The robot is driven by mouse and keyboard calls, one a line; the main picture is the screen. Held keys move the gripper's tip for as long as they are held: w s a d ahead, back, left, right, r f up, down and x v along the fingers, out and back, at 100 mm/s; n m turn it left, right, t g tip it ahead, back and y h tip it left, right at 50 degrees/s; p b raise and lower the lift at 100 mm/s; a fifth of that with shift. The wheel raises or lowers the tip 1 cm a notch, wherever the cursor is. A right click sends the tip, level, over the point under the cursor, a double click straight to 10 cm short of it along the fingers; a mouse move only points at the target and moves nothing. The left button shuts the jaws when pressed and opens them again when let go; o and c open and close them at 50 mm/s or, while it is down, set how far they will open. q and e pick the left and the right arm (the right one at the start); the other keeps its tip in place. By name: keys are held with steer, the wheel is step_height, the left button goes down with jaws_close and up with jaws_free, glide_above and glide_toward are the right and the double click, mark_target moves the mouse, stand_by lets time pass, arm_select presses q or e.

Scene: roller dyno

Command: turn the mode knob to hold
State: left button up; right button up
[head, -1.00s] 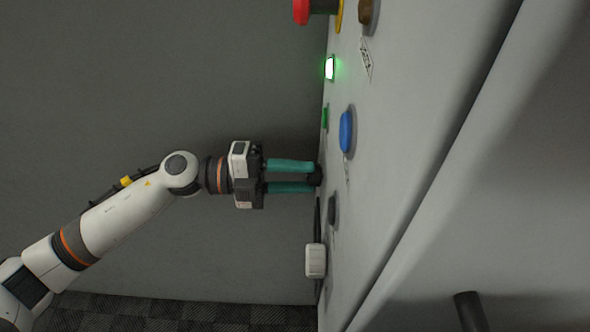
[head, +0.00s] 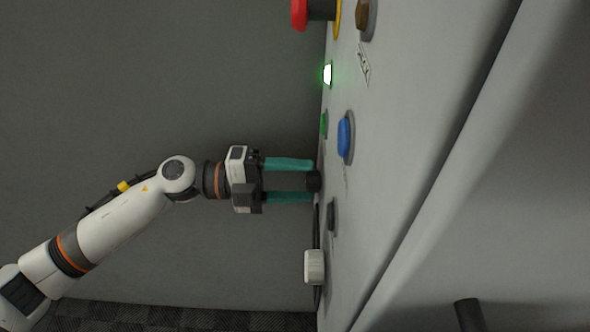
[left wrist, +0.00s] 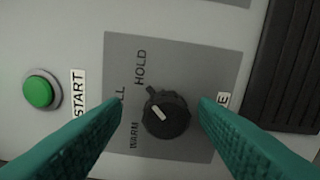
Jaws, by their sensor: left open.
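The mode knob is a round black ribbed knob (left wrist: 166,115) with a white pointer line, on a grey plate. The pointer's outer end faces up-left in the left wrist view, roughly between the HOLD label (left wrist: 140,67) and a label ending in LL (left wrist: 121,100). A WARM label (left wrist: 134,135) is lower left. The knob also shows in the head view (head: 314,181). My left gripper (head: 313,180) is open, its teal fingers on either side of the knob, apart from it. In the left wrist view a finger partly hides a label ending in E. My right gripper is out of view.
On the panel are a green START button (left wrist: 39,92), a blue button (head: 345,137), a lit green lamp (head: 328,74), a red mushroom button (head: 299,14) and a white block-like part (head: 314,267). The space left of the panel is free apart from my arm.

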arm_select(q)
steer(key=a+b, duration=0.4)
steer(key=a, duration=0.7)
steer(key=shift+s+a+r, duration=0.2)
steer(key=shift+s+a, duration=0.05)
steer(key=shift+a, duration=0.05)
